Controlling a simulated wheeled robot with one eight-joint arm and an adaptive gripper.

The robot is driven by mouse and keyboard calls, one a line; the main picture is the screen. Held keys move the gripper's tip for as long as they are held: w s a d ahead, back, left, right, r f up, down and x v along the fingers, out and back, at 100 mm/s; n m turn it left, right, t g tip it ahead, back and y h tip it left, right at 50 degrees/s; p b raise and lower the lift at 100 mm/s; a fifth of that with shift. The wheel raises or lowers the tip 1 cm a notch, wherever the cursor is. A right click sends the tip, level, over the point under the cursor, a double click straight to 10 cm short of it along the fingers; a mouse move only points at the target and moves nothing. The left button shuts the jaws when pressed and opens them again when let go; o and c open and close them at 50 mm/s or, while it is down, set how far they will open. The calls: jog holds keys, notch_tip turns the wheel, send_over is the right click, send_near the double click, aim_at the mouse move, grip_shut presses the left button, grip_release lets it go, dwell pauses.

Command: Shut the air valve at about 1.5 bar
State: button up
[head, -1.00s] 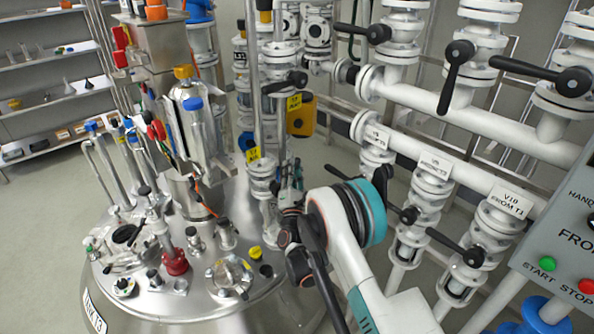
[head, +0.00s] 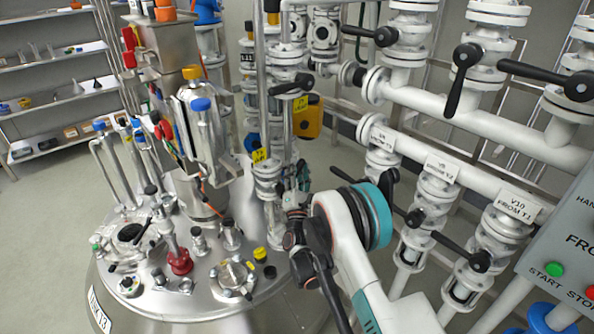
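My arm reaches from the lower right toward a white flanged valve column at the right rear of the steel tank lid (head: 215,300). My gripper (head: 304,178) is small and dark beside that column. Whether its fingers are open, shut or touching a handle cannot be told. A valve with a yellow tag (head: 261,155) sits on the column (head: 267,180); the tag's text is too small to read surely. Its handle is not clearly visible. Higher up, another valve with a black lever (head: 292,85) has a yellow tag (head: 281,103). No readable pressure gauge shows.
White pipes (head: 470,115) with black lever valves fill the right, close to my arm. A grey control panel (head: 570,250) with start and stop buttons stands lower right. Shelves (head: 50,65) are far left.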

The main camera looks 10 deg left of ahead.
aim_at(297, 175)
jog(key=shift+v, duration=3.8)
